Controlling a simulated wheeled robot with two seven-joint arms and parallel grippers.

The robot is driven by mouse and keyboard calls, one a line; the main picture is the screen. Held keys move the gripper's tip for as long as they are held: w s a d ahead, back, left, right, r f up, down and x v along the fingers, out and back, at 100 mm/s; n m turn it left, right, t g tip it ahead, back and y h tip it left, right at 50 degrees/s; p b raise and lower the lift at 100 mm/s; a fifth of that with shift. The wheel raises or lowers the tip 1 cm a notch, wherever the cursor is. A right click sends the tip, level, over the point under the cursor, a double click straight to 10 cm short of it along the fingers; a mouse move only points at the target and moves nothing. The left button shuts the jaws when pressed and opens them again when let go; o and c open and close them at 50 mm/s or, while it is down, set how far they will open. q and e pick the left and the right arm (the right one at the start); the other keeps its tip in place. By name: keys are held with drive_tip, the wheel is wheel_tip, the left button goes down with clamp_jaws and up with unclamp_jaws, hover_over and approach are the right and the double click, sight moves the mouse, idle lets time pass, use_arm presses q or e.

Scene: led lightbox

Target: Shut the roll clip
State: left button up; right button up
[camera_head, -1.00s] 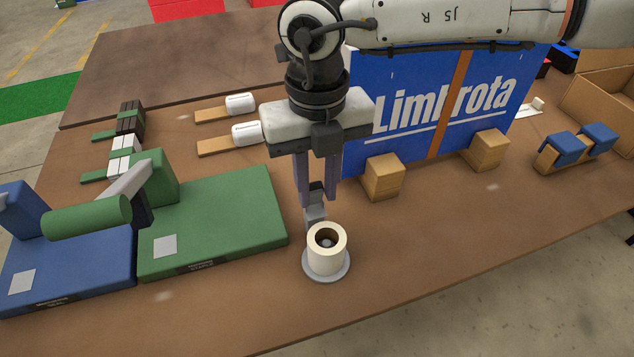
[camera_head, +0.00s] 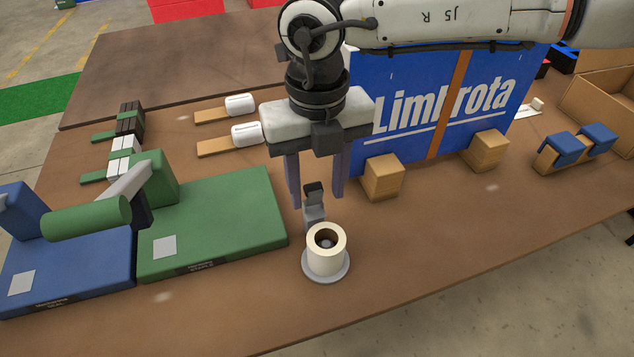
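A cream roll (camera_head: 326,256) stands upright on a round grey base (camera_head: 327,277) near the front middle of the table. Just behind the roll is the clip, a small grey upright piece with a dark top (camera_head: 314,205). My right gripper (camera_head: 317,203) points down above and behind the roll. Its two fingers are spread, one on each side of the clip's dark top, with visible gaps. It holds nothing. My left gripper is not in view.
A green press-like device (camera_head: 215,222) and a blue one (camera_head: 70,270) stand on the left. A blue Limbrota panel (camera_head: 400,130) stands behind, with wooden blocks (camera_head: 383,178) in front of it. The table front right is clear.

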sight(317, 194)
wheel_tip(317, 194, up, 10)
drive_tip(key=b, duration=0.1)
drive_tip(key=shift+r, duration=0.15)
idle(0.4)
